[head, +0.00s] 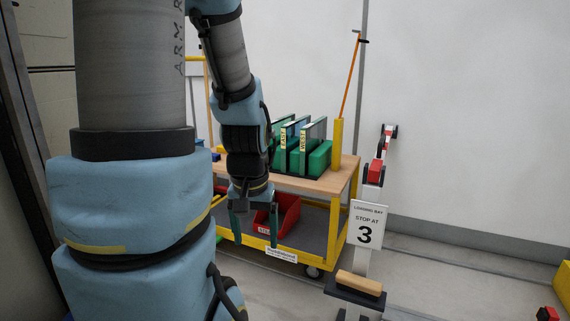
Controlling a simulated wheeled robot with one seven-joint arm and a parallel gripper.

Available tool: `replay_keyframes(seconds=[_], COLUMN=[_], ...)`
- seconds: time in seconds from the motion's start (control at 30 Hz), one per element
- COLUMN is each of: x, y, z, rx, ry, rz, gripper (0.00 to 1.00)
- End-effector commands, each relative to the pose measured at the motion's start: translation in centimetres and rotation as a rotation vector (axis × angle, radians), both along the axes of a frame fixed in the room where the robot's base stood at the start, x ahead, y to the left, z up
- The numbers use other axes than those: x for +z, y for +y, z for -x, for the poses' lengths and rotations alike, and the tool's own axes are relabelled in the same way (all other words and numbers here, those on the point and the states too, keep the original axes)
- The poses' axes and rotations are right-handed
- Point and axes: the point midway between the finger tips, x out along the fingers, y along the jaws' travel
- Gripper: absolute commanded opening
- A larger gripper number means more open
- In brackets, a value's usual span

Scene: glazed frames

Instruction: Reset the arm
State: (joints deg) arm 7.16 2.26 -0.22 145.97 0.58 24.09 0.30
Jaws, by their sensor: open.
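My arm fills the left of the head view, with blue and grey links hanging down in front of the cart. My gripper (255,236) hangs at the arm's end with its two dark green fingers pointing down and apart. It is open, and nothing shows between the fingers but the cart behind. It appears in front of the cart's near side, below the level of the wooden top; the exact gap to the cart cannot be told.
A yellow cart (343,205) with a wooden top carries framed panels (302,134) in a green rack (319,158). A red bin (289,212) sits on its lower shelf. Floor at right (440,283) looks mostly clear.

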Motion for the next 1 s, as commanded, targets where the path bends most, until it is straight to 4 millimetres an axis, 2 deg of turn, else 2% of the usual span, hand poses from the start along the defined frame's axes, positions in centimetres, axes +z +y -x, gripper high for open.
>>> replay_keyframes(seconds=[0.03,0.1,0.27,0.47,1.0], x=[0.5,2.3,4.9,9.3,26.2], y=[0.9,0.6,0.5,0.5,0.5], z=[0.6,0.5,0.4,0.4,0.4], rx=[0.065,0.05,0.046,0.044,0.043], ry=[-0.008,-0.005,-0.004,-0.004,-0.004], rz=[0.014,0.012,0.011,0.011,0.01], gripper=[0.81,0.81,0.81,0.81,0.81])
